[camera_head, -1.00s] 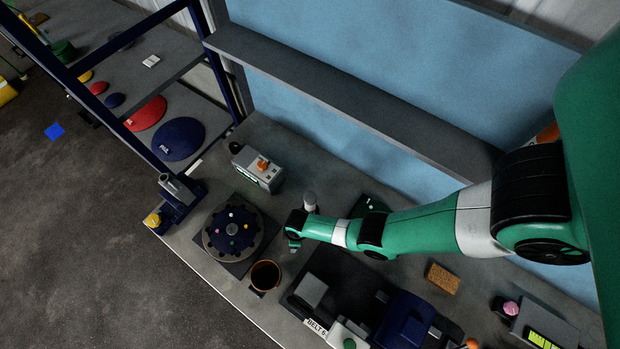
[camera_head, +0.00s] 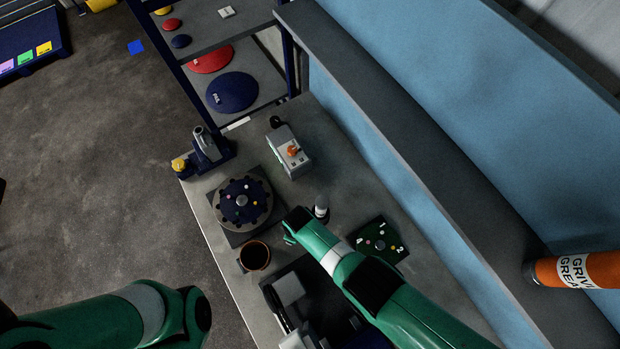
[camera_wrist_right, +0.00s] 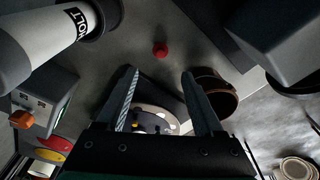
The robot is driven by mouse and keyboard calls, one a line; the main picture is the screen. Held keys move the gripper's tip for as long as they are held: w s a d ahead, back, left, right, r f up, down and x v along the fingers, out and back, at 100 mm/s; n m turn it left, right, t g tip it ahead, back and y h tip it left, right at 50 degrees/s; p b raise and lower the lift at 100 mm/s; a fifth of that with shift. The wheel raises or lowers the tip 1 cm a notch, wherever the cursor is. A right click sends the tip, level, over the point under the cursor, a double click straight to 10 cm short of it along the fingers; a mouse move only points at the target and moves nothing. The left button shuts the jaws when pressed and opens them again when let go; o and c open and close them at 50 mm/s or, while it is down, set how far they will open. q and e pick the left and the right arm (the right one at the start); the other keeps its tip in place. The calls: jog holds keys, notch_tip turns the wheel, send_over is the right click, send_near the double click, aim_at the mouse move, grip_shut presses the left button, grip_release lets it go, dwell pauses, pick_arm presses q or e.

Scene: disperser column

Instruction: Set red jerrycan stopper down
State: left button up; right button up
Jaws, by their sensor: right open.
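The red stopper (camera_wrist_right: 160,49) is a small round red piece on the grey bench top in the right wrist view. It lies just beyond my right gripper's fingertips (camera_wrist_right: 161,74), roughly centred between them and apart from both. The right gripper is open and empty. In the head view the right gripper (camera_head: 290,240) hangs over the bench, its fingers mostly hidden, and I cannot see the stopper there. My left arm shows at the lower left of the head view, but its gripper does not show.
Close around the right gripper are a brown pot (camera_head: 255,256), a dark round rotor (camera_head: 242,201) on a plate, a grey-white cylinder (camera_head: 321,208) and a green numbered board (camera_head: 378,240). A grey box (camera_head: 289,153) with an orange knob stands further back.

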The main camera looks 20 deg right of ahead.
jog(key=shift+r, duration=0.1)
jog(key=shift+a, duration=0.1)
jog(key=w+r+m+t+y, duration=0.25)
jog(key=w+r+t, duration=0.65)
jog(key=w+r, duration=1.5)
jog(key=w+d+r+m+t, duration=0.1)
jog(key=d+r+t, duration=0.1)
jog(key=r, duration=0.9)
jog(key=d+r+m+t, duration=0.1)
jog(key=d+r+t, duration=0.2)
jog(key=r, duration=0.7)
jog(key=s+d+r+m+t, duration=0.1)
jog(key=s+d+r+t, duration=0.2)
jog(key=r, duration=0.6)
jog(key=s+d+r+m+t, duration=0.1)
jog(key=s+d+r+t, duration=0.15)
jog(key=r, duration=0.75)
jog(key=s+d+r+m+t+h, duration=0.1)
jog(key=s+d+r+t, duration=0.2)
jog(key=s+r, duration=0.5)
jog(key=s+d+r+m+t+h, duration=0.1)
jog(key=s+d+r+t, duration=0.3)
jog(key=s+r, duration=0.4)
jog(key=shift+s+d+r, duration=0.15)
jog(key=shift+s+r, duration=0.15)
jog(key=shift+s, duration=0.85)
